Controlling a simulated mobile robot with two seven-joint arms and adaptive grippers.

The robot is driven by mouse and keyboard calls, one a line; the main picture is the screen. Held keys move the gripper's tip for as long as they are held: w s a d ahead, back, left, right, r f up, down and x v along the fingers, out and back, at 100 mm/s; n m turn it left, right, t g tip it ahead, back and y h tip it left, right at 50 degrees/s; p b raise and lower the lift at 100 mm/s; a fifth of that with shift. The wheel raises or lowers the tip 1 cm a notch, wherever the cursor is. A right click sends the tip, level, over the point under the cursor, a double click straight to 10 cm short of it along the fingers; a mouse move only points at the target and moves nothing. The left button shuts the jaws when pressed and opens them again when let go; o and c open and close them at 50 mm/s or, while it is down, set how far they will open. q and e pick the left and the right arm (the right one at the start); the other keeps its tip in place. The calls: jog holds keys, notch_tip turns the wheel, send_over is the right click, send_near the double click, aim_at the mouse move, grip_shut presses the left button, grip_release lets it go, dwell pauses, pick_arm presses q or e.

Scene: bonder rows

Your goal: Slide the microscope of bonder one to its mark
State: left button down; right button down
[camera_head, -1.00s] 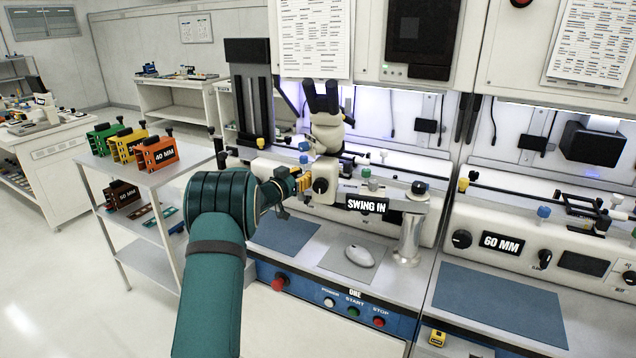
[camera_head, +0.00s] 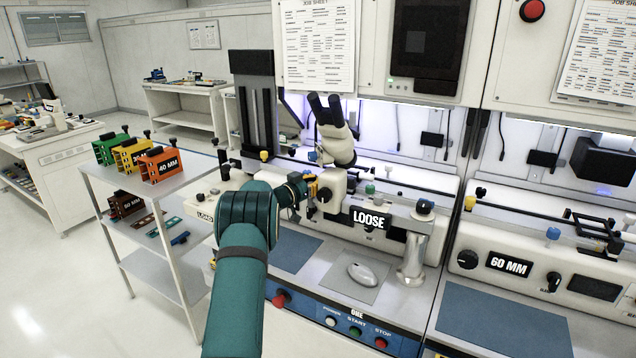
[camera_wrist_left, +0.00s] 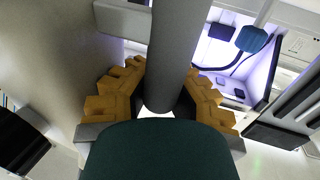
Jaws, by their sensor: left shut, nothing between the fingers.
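The microscope (camera_head: 336,145) of bonder one has a cream body and dark twin eyepieces. It leans to the left above the bonder's cream housing. I cannot make out the mark. My right gripper is not in view.
A grey mouse (camera_head: 363,274) lies on a pad before the post. A shelf cart (camera_head: 188,193) with coloured boxes stands left of my arm. Bonder two, signed 60 MM (camera_head: 508,264), is on the right. A job sheet (camera_head: 318,45) hangs above.

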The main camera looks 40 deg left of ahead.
pick_arm(q)
jog(key=c, duration=1)
grip_release()
jog(key=shift+s+a, duration=0.35)
jog(key=shift+a, duration=0.25)
jog(key=shift+c, duration=0.2)
jog(key=shift+w+d, duration=0.1)
jog(key=shift+d, duration=0.1)
jog(key=s, duration=1.2)
jog(key=shift+a, duration=0.2)
jog(key=shift+o, duration=0.2)
